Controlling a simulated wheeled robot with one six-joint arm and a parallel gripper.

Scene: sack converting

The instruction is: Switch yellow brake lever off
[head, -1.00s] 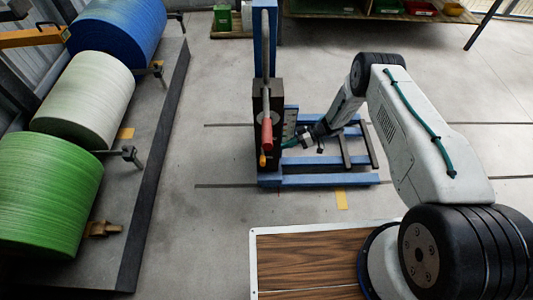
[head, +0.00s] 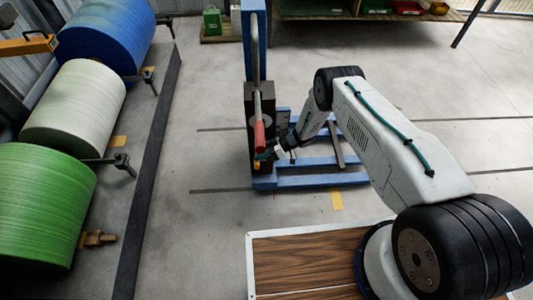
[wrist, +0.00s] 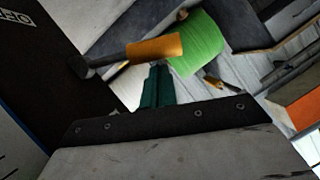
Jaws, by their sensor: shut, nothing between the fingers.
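The yellow brake lever (wrist: 155,49) shows in the wrist view as a yellow-orange grip on a dark stem that comes from a dark panel at left. In the head view only a small yellow bit (head: 256,164) shows, low on the dark box of the blue stand, below a red handle (head: 259,137). My gripper (head: 267,155) is at the front of that box, close to the lever. Its teal fingers (wrist: 158,82) are shut and empty, with their tips just beside the yellow grip in the wrist view. I cannot tell whether they touch it.
The blue stand's base frame (head: 310,180) lies on the floor under my arm. Green, white and blue rolls (head: 75,105) stand at left. A wood-topped surface (head: 300,265) is in front. Open floor lies right of the stand.

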